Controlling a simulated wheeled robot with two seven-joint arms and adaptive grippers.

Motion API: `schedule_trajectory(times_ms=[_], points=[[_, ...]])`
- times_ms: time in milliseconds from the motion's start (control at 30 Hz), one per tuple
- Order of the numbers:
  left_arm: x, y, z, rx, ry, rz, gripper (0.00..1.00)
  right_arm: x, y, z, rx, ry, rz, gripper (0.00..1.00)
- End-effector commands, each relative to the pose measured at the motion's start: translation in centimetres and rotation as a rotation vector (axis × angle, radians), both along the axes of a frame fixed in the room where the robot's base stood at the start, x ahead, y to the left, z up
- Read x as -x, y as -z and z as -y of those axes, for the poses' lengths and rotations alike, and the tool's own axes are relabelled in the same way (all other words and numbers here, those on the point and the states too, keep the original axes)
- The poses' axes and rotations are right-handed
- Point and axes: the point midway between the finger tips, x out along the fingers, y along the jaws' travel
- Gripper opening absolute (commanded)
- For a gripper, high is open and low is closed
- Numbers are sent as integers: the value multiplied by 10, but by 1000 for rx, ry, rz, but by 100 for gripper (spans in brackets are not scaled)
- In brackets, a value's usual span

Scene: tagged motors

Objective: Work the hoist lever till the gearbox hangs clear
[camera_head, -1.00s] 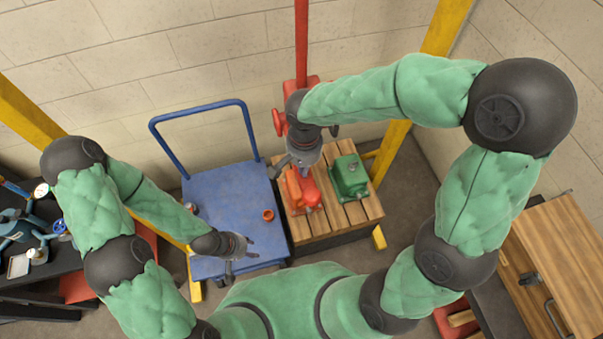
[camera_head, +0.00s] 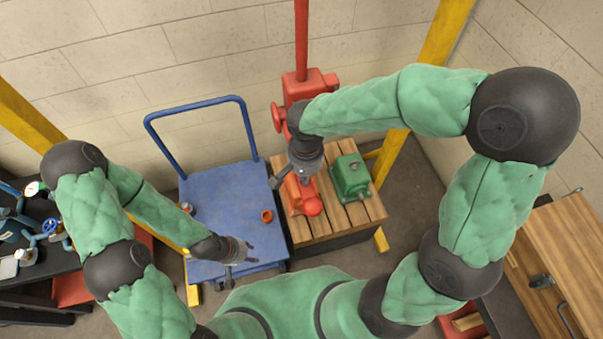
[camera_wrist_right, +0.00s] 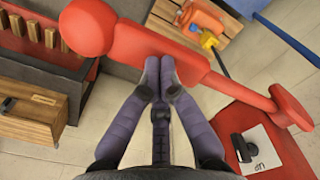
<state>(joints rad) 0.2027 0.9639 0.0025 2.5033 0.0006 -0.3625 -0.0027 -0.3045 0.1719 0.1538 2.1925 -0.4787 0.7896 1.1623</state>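The red hoist (camera_head: 303,88) stands on a red post at the back wall. Its red lever (camera_wrist_right: 195,68) crosses the right wrist view, from a round ball end at upper left to a pivot at right. The ball also shows in the head view (camera_head: 313,208). My right gripper (camera_wrist_right: 160,62) has its fingertips together over the lever's middle; contact is hard to judge. An orange-red unit (camera_head: 293,196) and a green unit (camera_head: 350,177) sit on the wooden pallet; I cannot tell which is the gearbox. My left gripper (camera_head: 250,250) is open and empty near the blue cart.
A card reading "UP" (camera_wrist_right: 262,148) lies on red metal beside a black handle. A dark bench is at far left, a wooden cabinet (camera_head: 560,260) at right. Yellow posts flank the pallet.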

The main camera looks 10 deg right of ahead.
Motion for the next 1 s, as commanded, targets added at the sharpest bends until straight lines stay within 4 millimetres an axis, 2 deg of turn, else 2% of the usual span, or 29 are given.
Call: schedule_trajectory(times_ms=[367, 1000], points=[[0, 3, 0, 0, 0, 0, 40, 2, 5, 0, 2, -1, -7, 0], [0, 38, 0, 0, 0, 0, 40, 0, 44, 0, 0, -1, -4, 0]])
